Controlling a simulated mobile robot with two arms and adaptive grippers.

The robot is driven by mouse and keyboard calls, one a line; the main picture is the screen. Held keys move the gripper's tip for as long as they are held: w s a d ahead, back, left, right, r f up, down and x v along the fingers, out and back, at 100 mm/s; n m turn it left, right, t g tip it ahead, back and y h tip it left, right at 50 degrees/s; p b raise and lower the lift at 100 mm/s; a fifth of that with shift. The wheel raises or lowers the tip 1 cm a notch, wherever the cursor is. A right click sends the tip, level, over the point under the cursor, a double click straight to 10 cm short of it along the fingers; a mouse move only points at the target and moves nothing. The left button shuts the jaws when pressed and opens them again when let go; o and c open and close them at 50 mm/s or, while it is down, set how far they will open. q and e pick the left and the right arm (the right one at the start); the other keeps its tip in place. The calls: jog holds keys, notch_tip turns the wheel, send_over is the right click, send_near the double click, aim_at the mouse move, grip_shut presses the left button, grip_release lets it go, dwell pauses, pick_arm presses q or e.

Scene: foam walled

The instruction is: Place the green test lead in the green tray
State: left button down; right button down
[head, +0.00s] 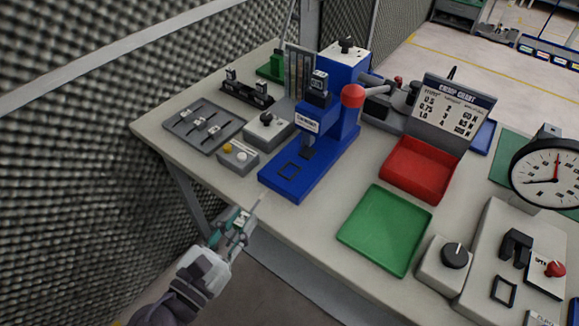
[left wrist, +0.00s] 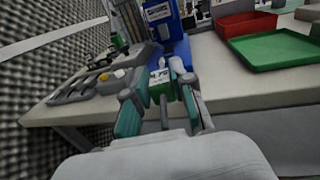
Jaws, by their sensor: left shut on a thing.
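My left gripper (head: 234,228) is just off the front edge of the bench, in front of the blue press. It is shut on the green test lead (left wrist: 161,88), which shows between the fingers in the left wrist view as a green body with a white label. In the head view the lead is mostly hidden by the fingers, and a thin pale tip points up and right. The green tray (head: 385,230) lies flat and empty near the bench's front edge, right of the gripper. It also shows in the left wrist view (left wrist: 268,52). My right gripper is not in view.
The blue press (head: 312,160) with a red knob stands between gripper and back of bench. A red tray (head: 418,170) sits behind the green tray. A grey dial box (head: 443,264) is right of it. A grey tool tray (head: 203,126) lies left. Foam wall (head: 70,160) borders the left.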

pick_arm(q)
jog(key=x, duration=0.1)
jog(key=p+x, duration=0.1)
jog(key=x, duration=0.1)
jog(key=shift+w+d+r, duration=0.1)
jog(key=shift+w+r, duration=0.05)
jog(key=shift+r, duration=0.2)
jog(key=p, duration=0.3)
send_over(287, 175)
jog(key=v, duration=0.3)
jog(key=shift+w+d+f, duration=0.15)
jog(key=shift+f, duration=0.15)
jog(key=shift+w+d, duration=0.25)
jog(key=shift+w, duration=0.3)
jog(key=shift+w+d, duration=0.25)
jog(key=shift+w, duration=0.2)
jog(key=f, duration=0.1)
jog(key=f+b, duration=0.1)
jog(key=shift+w+d+f, duration=0.15)
jog(key=shift+w+f, duration=0.1)
jog(key=shift+f, duration=0.4)
